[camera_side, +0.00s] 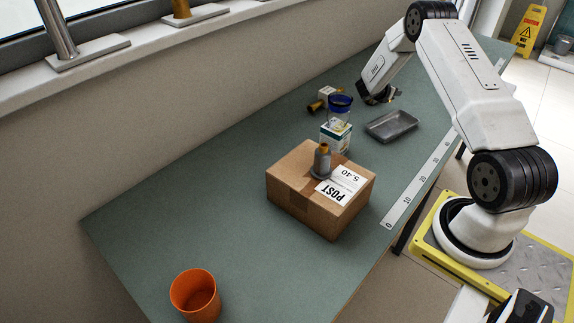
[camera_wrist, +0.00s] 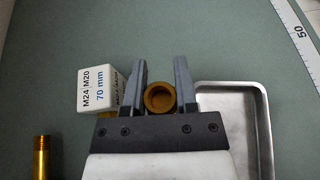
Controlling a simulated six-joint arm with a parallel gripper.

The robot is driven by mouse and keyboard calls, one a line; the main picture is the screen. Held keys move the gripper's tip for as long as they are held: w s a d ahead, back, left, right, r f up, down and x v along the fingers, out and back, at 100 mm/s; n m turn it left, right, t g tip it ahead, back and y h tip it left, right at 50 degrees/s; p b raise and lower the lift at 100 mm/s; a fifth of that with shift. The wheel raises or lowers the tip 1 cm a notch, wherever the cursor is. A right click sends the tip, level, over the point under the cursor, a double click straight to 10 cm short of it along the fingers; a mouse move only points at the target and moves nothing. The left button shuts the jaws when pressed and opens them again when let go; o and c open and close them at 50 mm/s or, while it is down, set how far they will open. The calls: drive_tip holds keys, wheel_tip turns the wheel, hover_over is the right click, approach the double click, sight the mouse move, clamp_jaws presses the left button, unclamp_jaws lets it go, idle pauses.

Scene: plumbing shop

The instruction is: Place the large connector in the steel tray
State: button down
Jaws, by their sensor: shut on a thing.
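My gripper (camera_wrist: 160,72) is shut on a round brass connector (camera_wrist: 160,97), seen end-on with its open bore facing the camera. It looks wider than the loose brass piece, so I take it as the large connector. In the side view my gripper (camera_side: 380,98) is above the table, behind the steel tray (camera_side: 392,126), and the connector is mostly hidden there. The tray is shallow and looks empty. In the wrist view the tray (camera_wrist: 262,130) is just right of the gripper, partly hidden by it and cut off by the lower frame edge.
A white label block (camera_wrist: 97,90) marked M24/M20 70 mm and a brass piece (camera_wrist: 41,155) are left of the gripper. A blue-lidded jar (camera_side: 340,107), a white carton (camera_side: 335,136), a cardboard box (camera_side: 300,190) bearing a bottle (camera_side: 322,160), and an orange cup (camera_side: 194,296) stand along the table.

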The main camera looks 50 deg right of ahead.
sight(387, 109)
drive_tip(key=shift+w+d+f, duration=0.25)
drive_tip(key=shift+d+f, duration=0.05)
drive_tip(key=shift+f, duration=0.15)
drive_tip(key=shift+w+d+f, duration=0.15)
drive_tip(key=shift+w+f, duration=0.05)
drive_tip(key=shift+f, duration=1.6)
drive_tip(key=shift+f, duration=0.15)
drive_tip(key=shift+c, duration=1.9)
unclamp_jaws()
